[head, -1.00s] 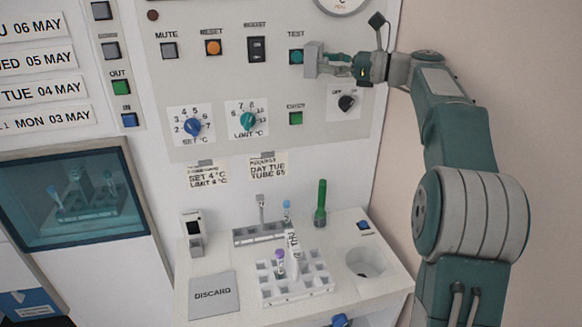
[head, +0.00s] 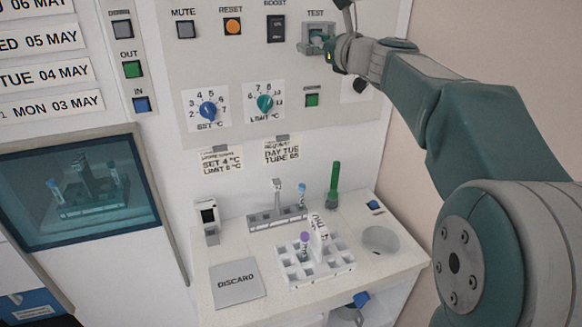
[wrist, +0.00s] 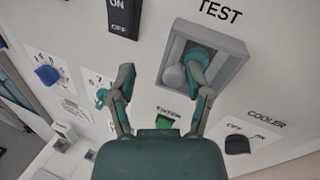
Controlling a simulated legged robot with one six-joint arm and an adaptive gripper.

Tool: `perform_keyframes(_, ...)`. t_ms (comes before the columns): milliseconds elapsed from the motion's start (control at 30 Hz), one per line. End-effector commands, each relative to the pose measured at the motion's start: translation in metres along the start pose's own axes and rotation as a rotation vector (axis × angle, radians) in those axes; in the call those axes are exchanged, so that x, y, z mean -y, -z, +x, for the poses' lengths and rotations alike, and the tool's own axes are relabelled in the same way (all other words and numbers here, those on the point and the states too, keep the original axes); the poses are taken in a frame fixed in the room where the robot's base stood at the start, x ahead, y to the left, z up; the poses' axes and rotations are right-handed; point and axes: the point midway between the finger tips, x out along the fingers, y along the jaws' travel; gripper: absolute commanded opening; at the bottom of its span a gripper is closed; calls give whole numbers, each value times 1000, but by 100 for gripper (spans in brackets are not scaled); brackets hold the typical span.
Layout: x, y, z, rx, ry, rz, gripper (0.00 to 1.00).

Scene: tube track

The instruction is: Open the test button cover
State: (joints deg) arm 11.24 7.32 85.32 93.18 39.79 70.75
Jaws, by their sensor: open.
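The test button cover (wrist: 236,70) is a grey square frame under the TEST label in the wrist view. The right finger overlaps the frame's opening, and the left finger is left of the frame. I cannot tell if either finger touches it. In the head view the cover (head: 306,47) is partly hidden by my gripper (head: 324,46), which is right at it.
The boost switch (head: 277,28) is left of the cover, and a green button (head: 312,100) is below it. The cooler knob (head: 360,85) is partly behind my arm. A shelf with a white tube rack (head: 318,268) and a green tube (head: 334,185) stands below.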

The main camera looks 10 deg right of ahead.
Motion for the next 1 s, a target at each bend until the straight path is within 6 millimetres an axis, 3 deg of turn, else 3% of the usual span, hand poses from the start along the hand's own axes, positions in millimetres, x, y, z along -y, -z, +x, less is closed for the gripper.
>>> perform_keyframes(67,3,2,-2,-9,34,4,62)
perform_keyframes(300,14,4,-50,-4,36,9,62)
perform_keyframes(533,-4,-1,-79,-10,31,-2,62)
perform_keyframes(700,-5,-1,-108,-10,31,-4,62)
perform_keyframes(1000,-42,19,-117,-116,-48,-229,62)
